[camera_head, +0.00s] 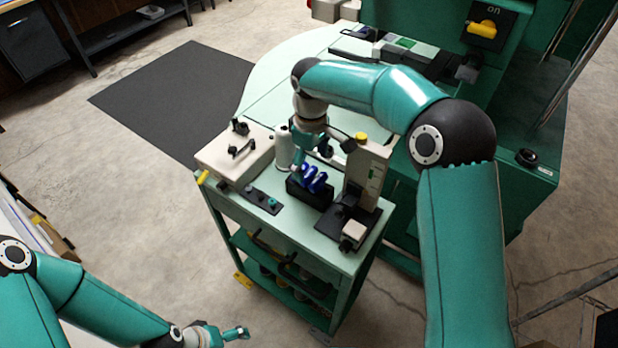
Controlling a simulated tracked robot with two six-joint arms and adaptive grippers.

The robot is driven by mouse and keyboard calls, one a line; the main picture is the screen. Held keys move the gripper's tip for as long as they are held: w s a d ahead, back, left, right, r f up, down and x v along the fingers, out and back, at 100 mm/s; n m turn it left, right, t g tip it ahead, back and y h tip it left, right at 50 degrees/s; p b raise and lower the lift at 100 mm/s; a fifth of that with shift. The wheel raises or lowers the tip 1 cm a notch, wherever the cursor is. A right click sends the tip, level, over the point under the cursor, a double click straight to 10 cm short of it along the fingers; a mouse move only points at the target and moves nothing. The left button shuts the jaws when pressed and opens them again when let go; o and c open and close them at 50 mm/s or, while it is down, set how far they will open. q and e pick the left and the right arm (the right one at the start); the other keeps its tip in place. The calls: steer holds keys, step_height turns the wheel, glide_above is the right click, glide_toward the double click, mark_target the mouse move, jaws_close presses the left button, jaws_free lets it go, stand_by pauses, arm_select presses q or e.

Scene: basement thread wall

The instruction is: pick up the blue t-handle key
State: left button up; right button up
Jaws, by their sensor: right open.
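Blue handles (316,183) stand close together in a small black block (313,198) on the cart top. They look like the t-handle key, but I cannot separate single keys clearly. My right gripper (311,158) points down just behind and above the blue handles. It is open, with nothing seen in its jaws; whether a finger touches a handle I cannot tell. My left gripper (236,333) is low at the bottom edge, over the floor and well away from the cart. Its jaws are too small to read.
The pale green cart top (262,218) also bears a white spool (284,150), a beige box (230,158) on the left and a grey upright device (366,182) close on the right. A green machine (450,190) stands behind.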

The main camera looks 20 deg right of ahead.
mark_target(309, 172)
step_height(309, 172, down, 5)
steer(key=shift+a+f+p, duration=0.1)
steer(key=shift+a+p, duration=0.05)
steer(key=shift+p, duration=0.35)
steer(key=shift+c, duration=0.2)
steer(key=c, duration=1.6)
steer(key=shift+w+r, duration=0.1)
steer(key=shift+r, duration=0.8)
steer(key=shift+r+p, duration=0.75)
steer(key=shift+r, duration=8.5)
